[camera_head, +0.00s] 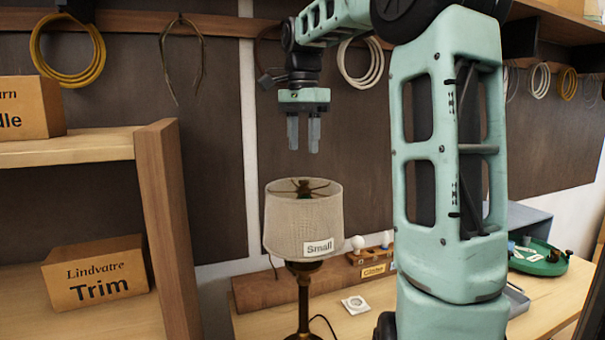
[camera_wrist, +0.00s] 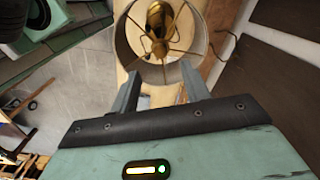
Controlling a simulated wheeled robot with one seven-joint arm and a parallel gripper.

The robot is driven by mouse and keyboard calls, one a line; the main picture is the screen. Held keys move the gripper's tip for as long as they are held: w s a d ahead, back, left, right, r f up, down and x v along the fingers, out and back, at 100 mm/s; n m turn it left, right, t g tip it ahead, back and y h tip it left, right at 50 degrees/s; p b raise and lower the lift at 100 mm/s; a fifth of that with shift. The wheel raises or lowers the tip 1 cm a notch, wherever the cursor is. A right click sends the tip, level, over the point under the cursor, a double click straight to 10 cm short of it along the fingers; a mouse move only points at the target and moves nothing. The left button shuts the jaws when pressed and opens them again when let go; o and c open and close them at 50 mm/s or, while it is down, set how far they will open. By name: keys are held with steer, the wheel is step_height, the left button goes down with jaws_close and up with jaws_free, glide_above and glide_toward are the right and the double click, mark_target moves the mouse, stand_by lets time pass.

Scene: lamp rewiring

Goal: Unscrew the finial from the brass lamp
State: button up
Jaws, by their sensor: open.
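The brass lamp (camera_head: 304,293) stands on the workbench under a beige shade (camera_head: 287,222) with a label reading "Small". Inside the shade's open top, dark spider arms meet near the finial (camera_head: 303,184), which is small and hard to make out. In the wrist view the shade (camera_wrist: 121,50) is seen from above, with brass parts (camera_wrist: 160,20) and thin spider arms inside its ring. My gripper (camera_head: 303,148) points down above the shade with its two fingers apart and nothing between them. A clear gap separates the fingertips from the shade top. The fingers also show in the wrist view (camera_wrist: 160,82).
A wooden shelf with a "Trim" box (camera_head: 97,273) stands at the left. A green round tray (camera_head: 538,257) sits at the right. Cable coils hang on the wall.

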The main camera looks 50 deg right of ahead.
mark_target(303, 182)
step_height(303, 182, down, 8)
steer(key=shift+f+p, duration=0.2)
steer(key=shift+p, duration=0.5)
steer(key=shift+c, duration=0.4)
jaws_close()
steer(key=c, duration=0.6)
jaws_free()
steer(key=c, duration=0.3)
steer(key=n+p, duration=0.1)
steer(key=n, duration=0.2)
steer(key=shift+r+p, duration=0.2)
steer(key=shift+p, duration=0.1)
steer(key=shift+c, duration=0.2)
steer(key=n+p, duration=0.1)
steer(key=n, duration=0.2)
steer(key=shift+n+p, duration=0.3)
steer(key=shift+n, duration=0.1)
steer(key=shift+f+n, duration=0.15)
steer(key=shift+n, duration=0.45)
